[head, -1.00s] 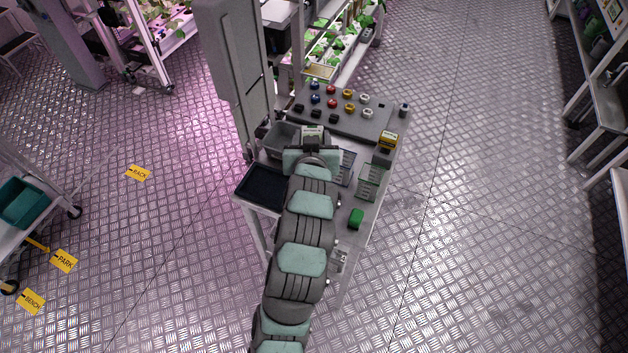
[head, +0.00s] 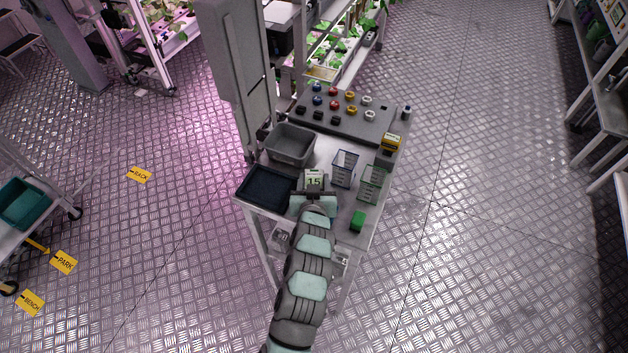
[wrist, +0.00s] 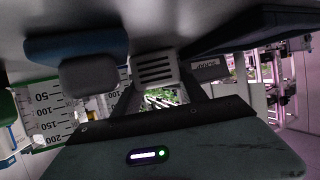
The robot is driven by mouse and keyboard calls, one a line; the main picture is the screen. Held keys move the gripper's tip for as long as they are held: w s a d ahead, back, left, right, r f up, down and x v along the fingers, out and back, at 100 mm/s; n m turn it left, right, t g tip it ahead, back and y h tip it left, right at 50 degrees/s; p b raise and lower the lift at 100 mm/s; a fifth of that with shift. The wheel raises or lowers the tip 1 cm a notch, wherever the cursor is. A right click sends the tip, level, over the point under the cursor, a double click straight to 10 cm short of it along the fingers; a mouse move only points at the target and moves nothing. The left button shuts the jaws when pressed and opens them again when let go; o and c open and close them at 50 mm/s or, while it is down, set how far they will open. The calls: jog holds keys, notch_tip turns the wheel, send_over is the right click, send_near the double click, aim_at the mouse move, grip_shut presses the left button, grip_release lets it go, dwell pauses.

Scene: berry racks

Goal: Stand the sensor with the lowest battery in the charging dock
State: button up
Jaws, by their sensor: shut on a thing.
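My gripper (head: 314,193) is shut on a white sensor (head: 314,179) whose front display reads 15 in the head view. The sensor is upright, over the near part of the bench, between the dark tray and the clear cups. In the wrist view a pale vented part (wrist: 155,68), likely the held sensor, shows just beyond my gripper's palm. I cannot make out with certainty which item is the charging dock, nor any battery level.
The dark tray (head: 244,191) is at left, the grey bin (head: 291,158) behind it. A yellow box (head: 391,140) stands farther back, beside a grey board (head: 376,126) with coloured knobs.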

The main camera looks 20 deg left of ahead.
jog(key=shift+w+r, duration=0.1)
jog(key=o, duration=1.2)
jog(key=shift+c, duration=0.2)
